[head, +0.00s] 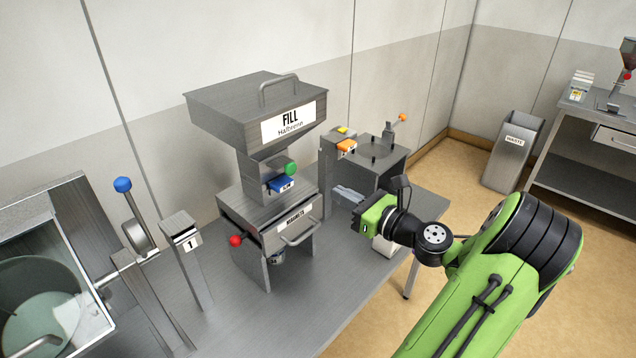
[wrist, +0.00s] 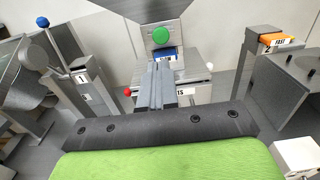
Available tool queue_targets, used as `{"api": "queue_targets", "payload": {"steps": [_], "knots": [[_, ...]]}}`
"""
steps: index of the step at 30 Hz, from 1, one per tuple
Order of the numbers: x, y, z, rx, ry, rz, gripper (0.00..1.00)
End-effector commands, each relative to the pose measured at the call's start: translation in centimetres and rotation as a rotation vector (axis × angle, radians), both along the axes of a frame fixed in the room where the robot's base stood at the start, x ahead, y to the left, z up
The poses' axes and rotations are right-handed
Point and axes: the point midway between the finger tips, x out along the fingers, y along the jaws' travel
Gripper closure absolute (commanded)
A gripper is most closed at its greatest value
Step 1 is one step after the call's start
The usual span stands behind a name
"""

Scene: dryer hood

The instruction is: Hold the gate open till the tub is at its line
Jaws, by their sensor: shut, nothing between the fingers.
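The grey hopper marked FILL (head: 245,105) stands on a steel bench. A green knob (head: 291,169) sits at its neck above a blue label; the knob also shows in the wrist view (wrist: 160,35). A red knob (head: 235,240) sticks out at the left of the lower housing (head: 265,215).
Post 1 (head: 182,240) and a blue-knobbed lever (head: 123,186) stand left, beside a glass-fronted chamber (head: 105,315). A second station (head: 378,160) with an orange label is behind my gripper. A WASTE bin (head: 512,150) stands far right. The bench front is clear.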

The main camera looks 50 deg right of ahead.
Motion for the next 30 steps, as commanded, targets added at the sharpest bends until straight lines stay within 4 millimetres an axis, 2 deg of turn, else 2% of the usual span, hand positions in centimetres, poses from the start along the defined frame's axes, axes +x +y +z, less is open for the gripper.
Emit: {"api": "queue_targets", "payload": {"steps": [12,16,21,30], "knots": [[9.1,0.4,-0.1,-0.003,-0.001,0.006,1.00],[11.4,0.5,-0.2,-0.002,0.000,0.003,1.00],[12.9,0.4,-0.2,-0.001,0.000,0.001,1.00],[13.0,0.4,-0.2,0.000,0.001,0.000,1.00]]}}
